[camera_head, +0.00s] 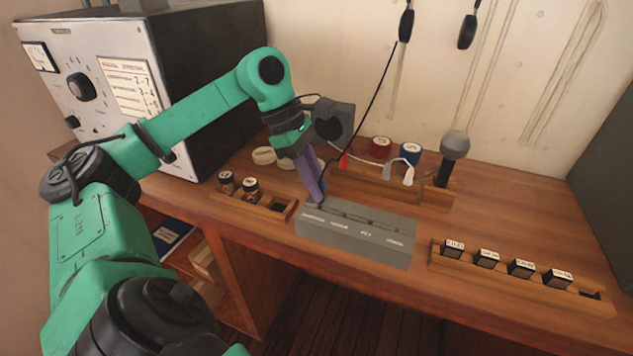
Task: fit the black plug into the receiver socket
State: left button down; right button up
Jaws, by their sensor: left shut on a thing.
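The grey receiver box (352,243) lies on the wooden desk, with a row of dark slots along its top and small white labels below them. My left gripper (318,198) points down over the left end of this row. Its purple fingers are shut, and their tips are at or just above the leftmost slot. The black plug is mostly hidden between the fingers, and a dark cable runs down toward the gripper from the headphones above. I cannot tell whether the plug is in the socket or only over it. My right gripper is out of view.
A wooden rack behind holds a red plug (343,160) and a white plug (408,174). A microphone (455,146) stands to its right. A tray of black labelled blocks (487,258) lies at front right, and a tray of small jars (250,188) at left. A large radio (215,80) stands at back left.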

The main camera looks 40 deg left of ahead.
pick_arm(q)
jog(key=shift+f+b, duration=1.05)
dwell(2.5)
jog(key=c, duration=0.7)
grip_release()
jog(key=p+v, duration=0.6)
jog(key=v, duration=0.8)
jog(key=shift+r+p, duration=0.25)
jog(key=shift+p, duration=0.05)
jog(key=shift+a, duration=0.1)
